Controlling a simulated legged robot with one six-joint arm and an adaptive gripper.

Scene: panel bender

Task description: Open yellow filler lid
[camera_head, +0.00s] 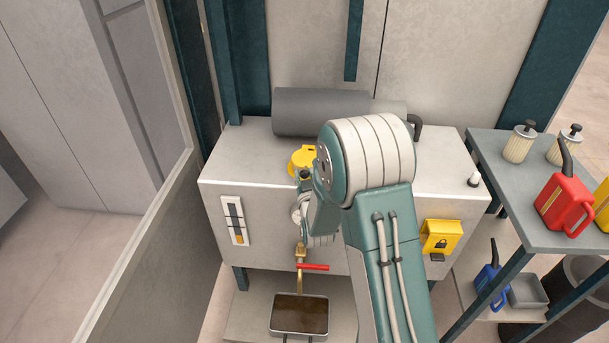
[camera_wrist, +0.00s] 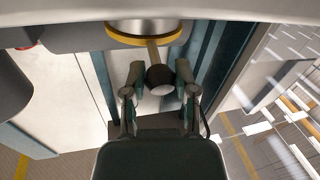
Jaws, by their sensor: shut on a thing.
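The yellow filler lid (camera_head: 303,155) is on top of the grey tank, left of my arm in the head view. In the wrist view its yellow rim (camera_wrist: 143,38) shows around a pale metal neck at the top. A short stem runs from the rim to a dark round knob (camera_wrist: 160,78). My gripper (camera_wrist: 160,80) has one finger on each side of this knob and is shut on it. In the head view my arm hides most of the gripper, and I cannot tell if the lid is lifted.
The grey tank (camera_head: 255,160) carries a dark cylinder (camera_head: 300,112) behind the lid. A level gauge (camera_head: 234,220), a red-handled valve (camera_head: 313,267) and a yellow lock box (camera_head: 441,237) are on its front. A side table (camera_head: 500,180) with a red can (camera_head: 564,202) stands at right.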

